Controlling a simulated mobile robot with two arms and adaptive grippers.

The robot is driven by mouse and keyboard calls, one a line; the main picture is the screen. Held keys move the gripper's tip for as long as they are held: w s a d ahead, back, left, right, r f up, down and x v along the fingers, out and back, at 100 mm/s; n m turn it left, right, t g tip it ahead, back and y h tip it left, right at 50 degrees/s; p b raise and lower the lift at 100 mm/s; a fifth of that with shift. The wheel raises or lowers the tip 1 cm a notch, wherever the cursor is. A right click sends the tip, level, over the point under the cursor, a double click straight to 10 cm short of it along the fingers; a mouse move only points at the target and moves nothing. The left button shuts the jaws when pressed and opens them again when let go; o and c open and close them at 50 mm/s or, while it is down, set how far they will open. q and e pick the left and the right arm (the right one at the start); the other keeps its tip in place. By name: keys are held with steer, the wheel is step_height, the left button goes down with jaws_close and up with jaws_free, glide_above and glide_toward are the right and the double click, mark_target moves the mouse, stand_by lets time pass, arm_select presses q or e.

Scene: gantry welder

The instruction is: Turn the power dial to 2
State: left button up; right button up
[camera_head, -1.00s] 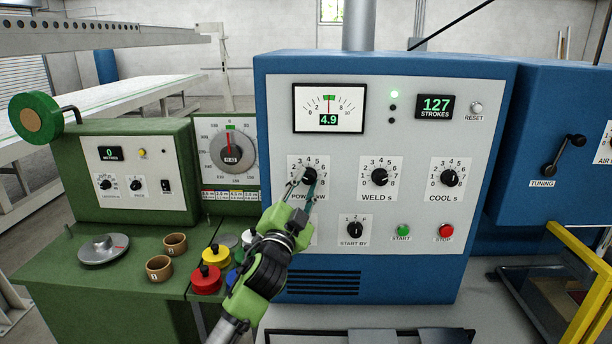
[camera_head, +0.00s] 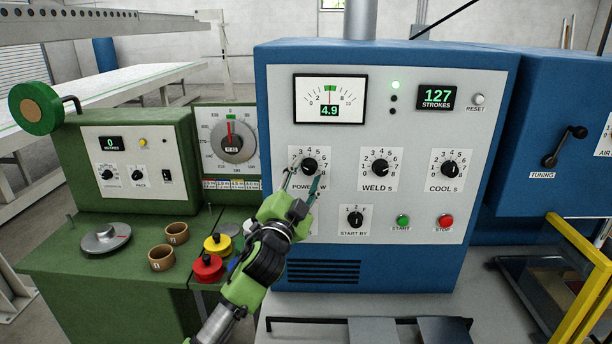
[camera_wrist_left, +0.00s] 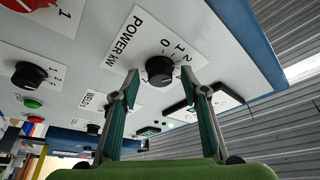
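The black power dial (camera_head: 310,167) is on the grey front panel of the blue welder, under the analogue meter (camera_head: 329,99), which reads 4.9. I cannot clearly make out its pointer. My left gripper (camera_head: 305,178) is open, its fingertips just below and to either side of the dial in the head view. In the left wrist view the power dial (camera_wrist_left: 160,70) lies between and beyond the open fingertips (camera_wrist_left: 166,84), with 0, 1 and 2 readable beside it. I see no finger clearly touching the knob. My right gripper is not in view.
The weld dial (camera_head: 380,168) and cool dial (camera_head: 450,169) are to the right. Below are the start-by dial (camera_head: 355,217), green start button (camera_head: 403,220) and red stop button (camera_head: 446,221).

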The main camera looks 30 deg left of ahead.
arm_select(q)
steer(key=shift+s, duration=0.1)
steer(key=shift+s+f, duration=0.15)
steer(key=shift+s, duration=0.1)
steer(key=v, duration=1.1)
steer(key=shift+s, duration=0.15)
